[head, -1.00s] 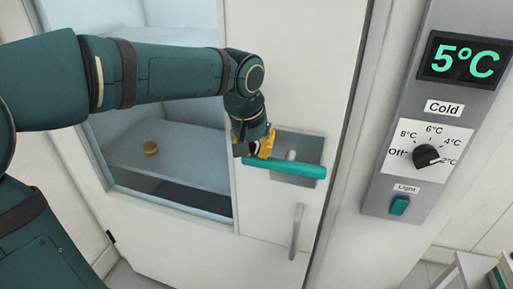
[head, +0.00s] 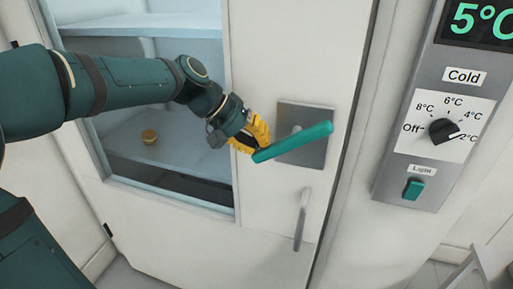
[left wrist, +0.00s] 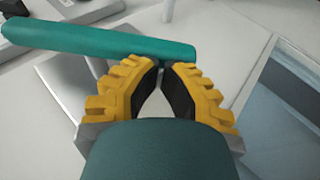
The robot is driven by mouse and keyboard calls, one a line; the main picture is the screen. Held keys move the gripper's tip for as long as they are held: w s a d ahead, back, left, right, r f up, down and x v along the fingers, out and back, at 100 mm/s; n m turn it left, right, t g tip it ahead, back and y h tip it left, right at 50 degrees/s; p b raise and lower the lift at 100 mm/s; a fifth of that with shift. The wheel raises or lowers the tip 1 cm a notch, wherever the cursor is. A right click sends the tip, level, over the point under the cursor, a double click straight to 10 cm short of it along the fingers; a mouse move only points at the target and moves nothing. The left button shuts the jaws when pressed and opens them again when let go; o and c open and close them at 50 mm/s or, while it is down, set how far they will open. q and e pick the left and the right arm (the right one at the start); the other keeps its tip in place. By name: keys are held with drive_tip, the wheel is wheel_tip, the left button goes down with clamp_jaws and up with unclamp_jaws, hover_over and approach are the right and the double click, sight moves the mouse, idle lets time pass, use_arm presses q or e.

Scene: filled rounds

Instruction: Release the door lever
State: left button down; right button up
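The door lever (head: 292,142) is a teal bar in front of a grey metal plate (head: 318,151) on the white door. In the head view it is tilted, its left end lower than its right end. My left gripper (head: 262,145), with yellow ribbed fingers, is at the lever's left end. In the left wrist view the lever (left wrist: 100,40) passes just beyond the fingertips (left wrist: 161,68). The fingertips are drawn together, with no part of the lever between them. Whether they touch the lever is unclear. My right gripper is not in view.
A vertical grey handle (head: 301,220) is on the door below the plate. A control panel (head: 440,110) with dial and light switch is to the right.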

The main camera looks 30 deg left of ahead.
use_arm(q)
drive_tip(key=shift+d+f+h+b, duration=0.1)
drive_tip(key=shift+f+h+b, duration=0.3)
drive_tip(key=shift+f, duration=0.15)
drive_tip(key=shift+d+f+b, duration=0.25)
drive_tip(key=shift+f+b, duration=0.05)
drive_tip(key=shift+b, duration=0.15)
drive_tip(key=shift+w+d+f, duration=0.1)
drive_tip(key=shift+f, duration=0.1)
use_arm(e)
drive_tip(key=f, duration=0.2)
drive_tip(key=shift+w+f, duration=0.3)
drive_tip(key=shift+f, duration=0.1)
use_arm(q)
drive_tip(key=shift+f, duration=0.1)
